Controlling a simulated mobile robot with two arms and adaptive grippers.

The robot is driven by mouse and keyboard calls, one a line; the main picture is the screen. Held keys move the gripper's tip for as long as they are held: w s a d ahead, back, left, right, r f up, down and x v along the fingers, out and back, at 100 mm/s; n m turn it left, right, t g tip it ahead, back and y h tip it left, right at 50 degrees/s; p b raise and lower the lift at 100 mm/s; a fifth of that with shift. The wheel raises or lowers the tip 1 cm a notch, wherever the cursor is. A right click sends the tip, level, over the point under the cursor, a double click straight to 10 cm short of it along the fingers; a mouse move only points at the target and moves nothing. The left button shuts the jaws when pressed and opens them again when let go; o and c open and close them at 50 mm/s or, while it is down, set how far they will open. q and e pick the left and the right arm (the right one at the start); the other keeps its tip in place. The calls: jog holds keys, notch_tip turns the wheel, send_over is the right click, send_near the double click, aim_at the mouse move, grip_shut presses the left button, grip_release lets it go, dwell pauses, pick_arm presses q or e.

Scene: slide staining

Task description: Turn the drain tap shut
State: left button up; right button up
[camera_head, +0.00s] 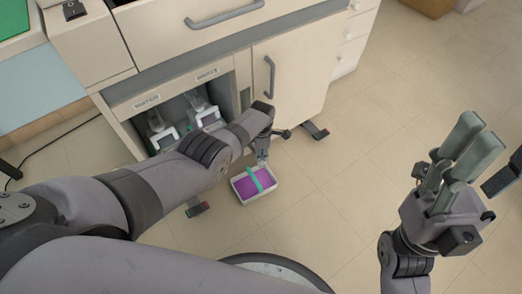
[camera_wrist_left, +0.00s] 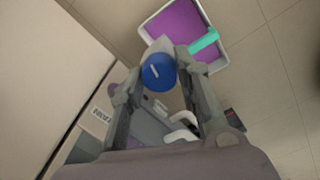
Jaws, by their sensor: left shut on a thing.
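In the left wrist view a round blue tap knob (camera_wrist_left: 158,73) with a short white mark sits between the fingertips of my left gripper (camera_wrist_left: 160,75). The fingers press on it from both sides, so the gripper is shut on it. In the head view my left gripper (camera_head: 262,152) reaches down in front of the cabinet, and its wrist hides the tap. A white tray (camera_head: 264,194) with purple liquid is on the floor below. My right gripper (camera_head: 480,128) is raised at the right, with its fingers apart and empty.
A teal strip (camera_head: 262,180) lies across the tray. The cabinet (camera_head: 295,75) has grey handles and an open bay with white-handled items (camera_head: 208,117). A dark cable (camera_head: 55,145) runs at the left. Tiled floor (camera_head: 350,185) is free to the right of the tray.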

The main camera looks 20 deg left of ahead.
pick_arm(q)
jog(key=shift+s+f+n, duration=0.1)
jog(key=shift+n, duration=1.5)
jog(key=o, duration=1.2)
jog(key=shift+r, duration=0.25)
jog(key=shift+d+r, duration=0.1)
jog(key=shift+r, duration=0.35)
notch_tip(320, 180, up, 11)
jog(key=shift+s+d+f, duration=0.1)
jog(key=shift+s+f, duration=0.05)
